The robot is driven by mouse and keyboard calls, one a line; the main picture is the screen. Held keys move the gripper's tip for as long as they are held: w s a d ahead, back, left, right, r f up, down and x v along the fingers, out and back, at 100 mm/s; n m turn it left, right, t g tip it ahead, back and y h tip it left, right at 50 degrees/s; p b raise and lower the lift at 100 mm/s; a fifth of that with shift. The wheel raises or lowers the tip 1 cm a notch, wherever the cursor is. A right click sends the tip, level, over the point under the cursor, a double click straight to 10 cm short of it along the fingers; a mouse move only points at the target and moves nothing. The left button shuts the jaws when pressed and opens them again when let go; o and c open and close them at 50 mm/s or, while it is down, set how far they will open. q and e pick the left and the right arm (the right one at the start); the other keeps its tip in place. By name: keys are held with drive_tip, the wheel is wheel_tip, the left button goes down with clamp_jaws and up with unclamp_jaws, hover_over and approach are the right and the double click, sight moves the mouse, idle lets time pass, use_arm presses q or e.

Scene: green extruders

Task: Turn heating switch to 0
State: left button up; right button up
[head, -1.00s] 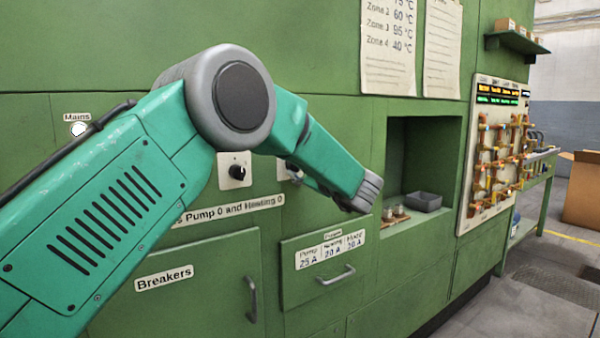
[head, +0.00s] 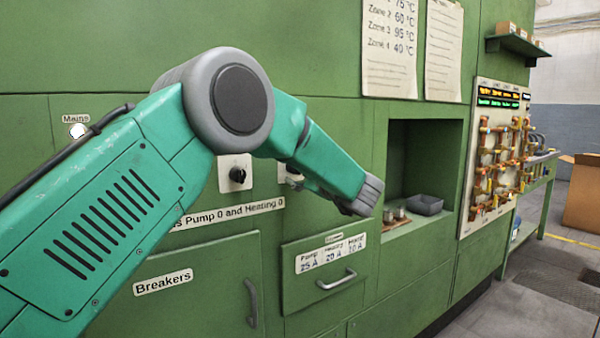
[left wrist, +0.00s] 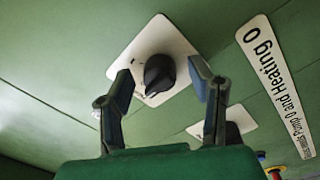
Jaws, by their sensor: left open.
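A black rotary switch (left wrist: 160,73) on a white plate sits in the middle of the left wrist view. My left gripper (left wrist: 162,78) is open, one finger on each side of this knob; whether either finger touches it, I cannot tell. In the head view this switch plate (head: 289,177) is mostly hidden behind my left arm, and the gripper is largely hidden too. Another switch (head: 237,174) shows to its left, above the label "Pump 0 and Heating 0" (head: 232,212). That label also shows in the left wrist view (left wrist: 277,80). My right gripper is not in view.
Below are a Breakers door (head: 190,255) and a drawer (head: 320,285), both with handles. A panel with pipes (head: 495,150) stands further right.

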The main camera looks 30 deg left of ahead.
use_arm(q)
drive_tip(key=v, duration=1.1)
drive_tip(key=shift+d+f, duration=0.2)
drive_tip(key=shift+d, duration=0.2)
wheel_tip(320, 180, down, 21)
drive_tip(key=m+t+h, duration=0.6)
drive_tip(key=m+h, duration=0.1)
drive_tip(key=m, duration=0.5)
drive_tip(key=s+d+f+m+g+h, duration=0.1)
drive_tip(key=s+f+m+h, duration=0.2)
drive_tip(key=s+f, duration=0.35)
drive_tip(key=s+d+f+m+g+h, duration=0.15)
drive_tip(key=s+f+m, duration=0.25)
drive_tip(key=f, duration=0.6)
drive_tip(key=s+f+m+g+h, duration=0.1)
drive_tip(key=s+f+m+g, duration=0.1)
drive_tip(key=s, duration=0.9)
drive_tip(key=s+f+m+g+h, duration=0.2)
drive_tip(key=s+f+g, duration=0.3)
drive_tip(key=s, duration=0.6)
drive_tip(key=s+f+m+g+h, duration=0.2)
drive_tip(key=s+f, duration=0.3)
drive_tip(key=s, duration=0.6)
drive_tip(key=shift+s+d+f+g, duration=0.4)
drive_tip(key=shift+d+g, duration=0.05)
drive_tip(key=shift+g, duration=0.2)
